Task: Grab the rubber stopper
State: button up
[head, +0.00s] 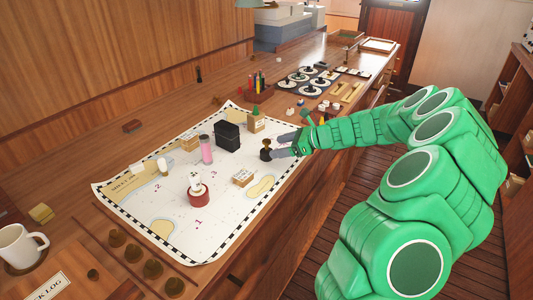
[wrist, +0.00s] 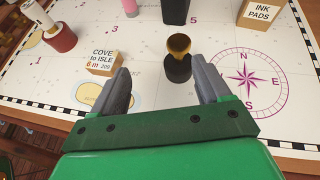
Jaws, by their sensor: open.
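A small dark, round-based piece with a brown, brassy knob on top (head: 266,152) stands upright on the paper chart; it is the likeliest rubber stopper, but I cannot tell its material. In the wrist view this dark piece (wrist: 178,68) is just ahead of and between my fingertips, nearer the right finger. My gripper (wrist: 162,72) is open and empty, with its two grey fingers spread. In the head view my gripper (head: 283,146) reaches in from the right, close beside the piece. I see no clear contact.
The chart (head: 150,215) also holds a small "Cove to Isle" box (head: 242,178), a black holder (head: 228,137), a pink bottle (head: 206,151), a red cylinder (head: 198,198) and an ink pads box (head: 256,123). A white mug (head: 18,248) stands at far left.

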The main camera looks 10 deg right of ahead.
aim_at(268, 148)
jog(key=shift+w+d+f+m, duration=0.35)
jog(key=shift+d+f+m, duration=0.1)
jog(key=shift+d, duration=0.25)
jog(key=shift+w+a+f, duration=0.1)
jog(key=shift+w+f, duration=0.05)
jog(key=shift+w+x, duration=0.2)
jog(key=shift+x, duration=1.65)
jog(key=shift+w+x, duration=0.25)
jog(key=shift+x, duration=1.55)
jog(key=shift+d, duration=0.2)
jog(key=c, duration=1.1)
jog(key=shift+r, duration=0.25)
